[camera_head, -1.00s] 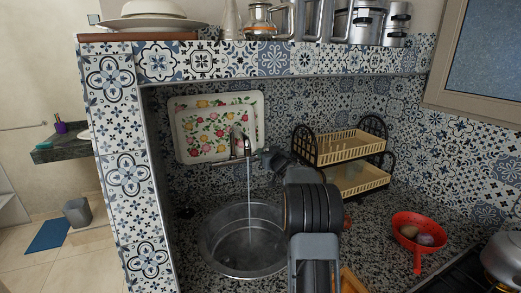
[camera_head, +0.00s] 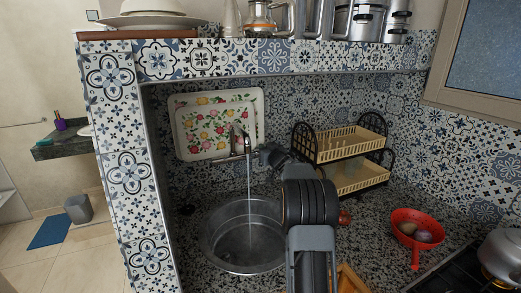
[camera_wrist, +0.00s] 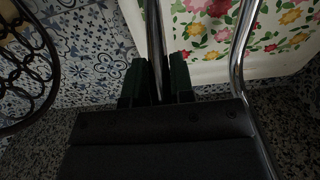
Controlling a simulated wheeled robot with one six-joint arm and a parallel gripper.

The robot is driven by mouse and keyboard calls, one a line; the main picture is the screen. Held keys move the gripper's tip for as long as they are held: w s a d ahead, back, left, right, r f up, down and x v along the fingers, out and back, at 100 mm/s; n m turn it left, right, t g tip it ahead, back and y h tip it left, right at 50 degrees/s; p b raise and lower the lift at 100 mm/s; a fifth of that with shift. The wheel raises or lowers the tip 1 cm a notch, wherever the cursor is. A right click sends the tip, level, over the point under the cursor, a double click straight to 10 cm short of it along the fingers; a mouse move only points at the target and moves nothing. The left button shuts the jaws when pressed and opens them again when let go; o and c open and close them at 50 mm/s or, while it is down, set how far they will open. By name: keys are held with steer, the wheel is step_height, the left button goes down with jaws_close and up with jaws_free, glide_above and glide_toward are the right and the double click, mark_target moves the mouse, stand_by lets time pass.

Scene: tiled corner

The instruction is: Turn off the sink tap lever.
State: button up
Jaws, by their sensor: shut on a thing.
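The chrome sink tap (camera_head: 235,156) stands behind the round steel sink (camera_head: 206,246), in front of the floral tray. A thin stream of water (camera_head: 249,200) runs from its spout into the sink. My gripper (camera_head: 259,154) is at the tap's right side; my own arm partly hides it in the head view. In the wrist view, the dark fingers of my gripper (camera_wrist: 157,82) are shut around a slim metal rod, the tap lever (camera_wrist: 153,30). The curved chrome spout (camera_wrist: 236,62) shows to the right of the fingers, apart from them.
A floral tray (camera_head: 190,132) leans on the tiled wall behind the tap. A two-tier dish rack (camera_head: 350,152) stands to the right. A red colander (camera_head: 404,217) sits farther right on the granite counter. A tiled shelf (camera_head: 222,60) crosses above.

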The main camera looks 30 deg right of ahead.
steer(key=shift+f, duration=0.1)
steer(key=shift+s+f+b, duration=0.35)
steer(key=shift+f+b, duration=0.35)
steer(key=shift+f, duration=0.05)
steer(key=shift+s+f+b, duration=0.35)
steer(key=shift+f+b, duration=0.35)
steer(key=shift+f, duration=0.05)
steer(key=o, duration=0.7)
steer(key=shift+r, duration=0.2)
steer(key=shift+o, duration=0.2)
steer(key=s+a+b, duration=0.1)
steer(key=s, duration=0.7)
steer(key=shift+b, duration=0.3)
steer(key=shift+w+a, duration=0.1)
steer(key=shift+a, duration=0.05)
